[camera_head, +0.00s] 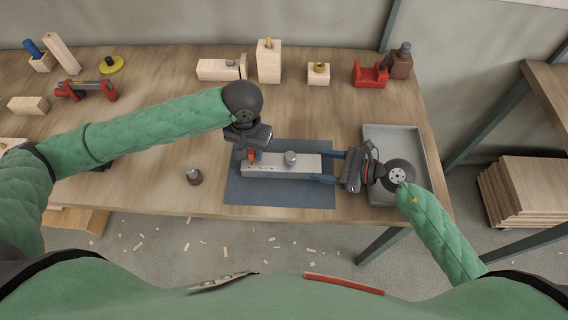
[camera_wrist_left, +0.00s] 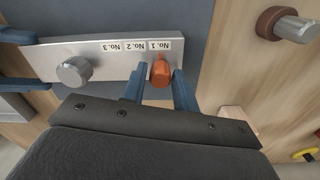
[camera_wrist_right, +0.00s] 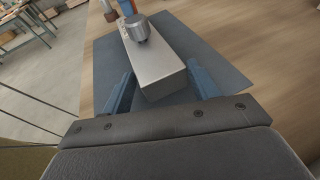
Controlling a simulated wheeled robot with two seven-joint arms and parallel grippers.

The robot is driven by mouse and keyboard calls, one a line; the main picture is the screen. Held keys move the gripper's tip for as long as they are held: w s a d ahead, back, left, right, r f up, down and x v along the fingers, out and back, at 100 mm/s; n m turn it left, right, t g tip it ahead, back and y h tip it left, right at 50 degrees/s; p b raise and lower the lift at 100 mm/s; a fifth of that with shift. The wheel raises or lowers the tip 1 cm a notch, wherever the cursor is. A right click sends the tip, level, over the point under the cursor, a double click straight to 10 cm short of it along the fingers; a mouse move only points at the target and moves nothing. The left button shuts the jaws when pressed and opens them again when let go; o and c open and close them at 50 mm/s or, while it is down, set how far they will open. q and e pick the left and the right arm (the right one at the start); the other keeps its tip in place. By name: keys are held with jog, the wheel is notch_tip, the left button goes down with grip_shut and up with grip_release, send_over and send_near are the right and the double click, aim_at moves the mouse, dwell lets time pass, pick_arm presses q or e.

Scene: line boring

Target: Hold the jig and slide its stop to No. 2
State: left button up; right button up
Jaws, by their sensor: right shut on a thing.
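The jig is a silver bar (camera_head: 305,168) lying on a blue mat, with a grey knob (camera_wrist_left: 74,70) on top. Its orange stop (camera_wrist_left: 161,72) sits at the No. 1 label (camera_wrist_left: 158,45); the No. 2 label (camera_wrist_left: 135,46) and No. 3 label (camera_wrist_left: 112,47) follow along the bar. My left gripper (camera_wrist_left: 158,88) is open from above, one finger on each side of the stop, with gaps showing. The stop also shows in the head view (camera_head: 252,155), partly hidden by my left gripper (camera_head: 251,150). My right gripper (camera_head: 332,168) is shut on the jig's right end (camera_wrist_right: 161,75).
The blue mat (camera_head: 280,195) lies near the table's front edge. A grey tray (camera_head: 395,133) lies at right, under my right wrist. A dark-based metal knob (camera_head: 194,176) stands left of the mat. Wooden blocks (camera_head: 268,62) and a red holder (camera_head: 370,76) stand along the back.

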aim_at(263, 159)
pick_arm(q)
grip_shut()
jog(key=shift+d, duration=1.45)
jog(key=shift+o, duration=2.2)
grip_release()
jog(key=shift+r, duration=0.15)
jog(key=shift+r, duration=2.85)
